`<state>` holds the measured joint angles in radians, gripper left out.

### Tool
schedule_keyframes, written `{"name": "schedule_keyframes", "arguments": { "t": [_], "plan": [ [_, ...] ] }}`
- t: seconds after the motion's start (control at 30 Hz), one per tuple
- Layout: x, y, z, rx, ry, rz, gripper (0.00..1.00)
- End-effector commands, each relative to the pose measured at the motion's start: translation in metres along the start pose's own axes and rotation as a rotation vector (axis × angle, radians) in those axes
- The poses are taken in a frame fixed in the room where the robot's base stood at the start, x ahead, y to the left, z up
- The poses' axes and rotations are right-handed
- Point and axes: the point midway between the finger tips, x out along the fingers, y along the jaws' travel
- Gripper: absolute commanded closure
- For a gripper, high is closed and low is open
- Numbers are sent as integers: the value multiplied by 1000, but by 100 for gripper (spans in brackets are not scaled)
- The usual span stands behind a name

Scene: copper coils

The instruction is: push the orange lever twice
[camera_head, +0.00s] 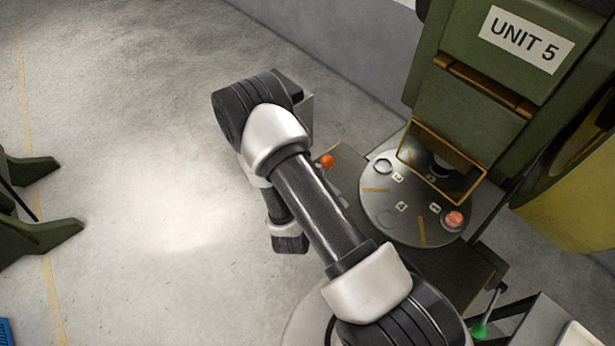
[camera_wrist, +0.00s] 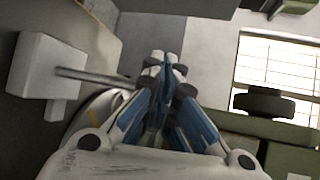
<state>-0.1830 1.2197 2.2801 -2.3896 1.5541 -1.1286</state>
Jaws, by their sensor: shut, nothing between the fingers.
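The orange lever (camera_head: 327,161) shows as a round orange knob just right of my arm in the head view, left of the round indexing table. My arm covers part of its surroundings there. My gripper (camera_wrist: 163,65) is shut and empty in the wrist view, its blue fingers together. A thin metal rod (camera_wrist: 90,76) runs from a grey block (camera_wrist: 35,68) on the left towards my fingers, and its right end is hidden by them or meets them. No orange shows in the wrist view, so I cannot tell whether this rod is the lever. My fingertips are not visible in the head view.
The green machine (camera_head: 470,95) marked UNIT 5 stands behind the round table (camera_head: 385,215), which carries a copper-coloured piece (camera_head: 454,220). A green-knobbed lever (camera_head: 479,331) is at lower right. Open floor lies left of my arm. A black round object (camera_wrist: 265,102) shows in the wrist view.

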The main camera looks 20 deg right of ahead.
Motion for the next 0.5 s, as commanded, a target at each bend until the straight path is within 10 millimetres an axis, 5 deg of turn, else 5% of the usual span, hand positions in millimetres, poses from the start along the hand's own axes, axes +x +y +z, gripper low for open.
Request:
{"name": "schedule_keyframes", "arguments": {
  "t": [0.5],
  "plan": [
    [-22, 18, 16, -2, 0, 3, 100]
  ]
}}
